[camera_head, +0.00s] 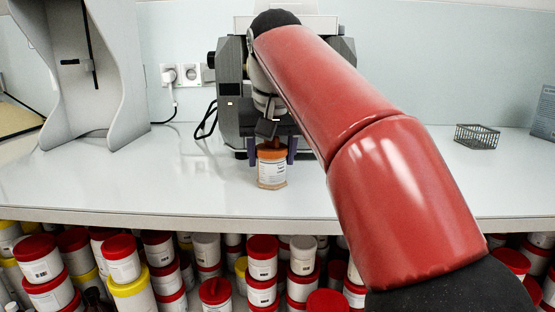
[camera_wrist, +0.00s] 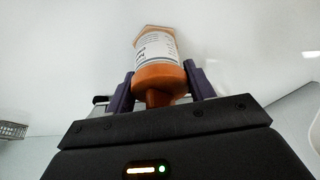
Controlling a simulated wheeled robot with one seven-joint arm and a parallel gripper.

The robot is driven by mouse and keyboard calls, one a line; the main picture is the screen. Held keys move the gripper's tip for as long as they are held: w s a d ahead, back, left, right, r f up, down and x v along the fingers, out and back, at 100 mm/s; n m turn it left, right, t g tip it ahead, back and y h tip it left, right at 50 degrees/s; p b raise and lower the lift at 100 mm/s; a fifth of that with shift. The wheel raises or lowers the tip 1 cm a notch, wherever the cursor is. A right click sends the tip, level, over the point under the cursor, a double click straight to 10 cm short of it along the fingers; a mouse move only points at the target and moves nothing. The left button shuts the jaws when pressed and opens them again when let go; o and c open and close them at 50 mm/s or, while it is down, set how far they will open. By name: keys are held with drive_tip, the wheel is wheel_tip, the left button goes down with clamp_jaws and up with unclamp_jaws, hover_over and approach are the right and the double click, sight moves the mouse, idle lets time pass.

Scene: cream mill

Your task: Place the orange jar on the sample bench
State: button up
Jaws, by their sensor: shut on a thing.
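The orange jar (camera_head: 272,167) has an orange lid and a white label. In the head view it is upright, at or just above the white top of the sample bench (camera_head: 180,190); I cannot tell if its base touches. My gripper (camera_head: 272,150) is shut on the jar, with a dark finger on each side near its lid. In the wrist view the jar (camera_wrist: 158,62) sits between the two purple fingers of the gripper (camera_wrist: 160,85), and its lid end faces the camera.
A dark machine (camera_head: 232,95) stands behind the jar, partly hidden by my red arm. A grey stand (camera_head: 95,75) is at the left and a small wire basket (camera_head: 476,136) at the right. Many red- and yellow-lidded tubs (camera_head: 262,258) fill the space below the bench edge. The bench around the jar is clear.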

drive_tip(key=shift+r, duration=0.1)
drive_tip(key=o, duration=0.9)
drive_tip(key=shift+o, duration=0.2)
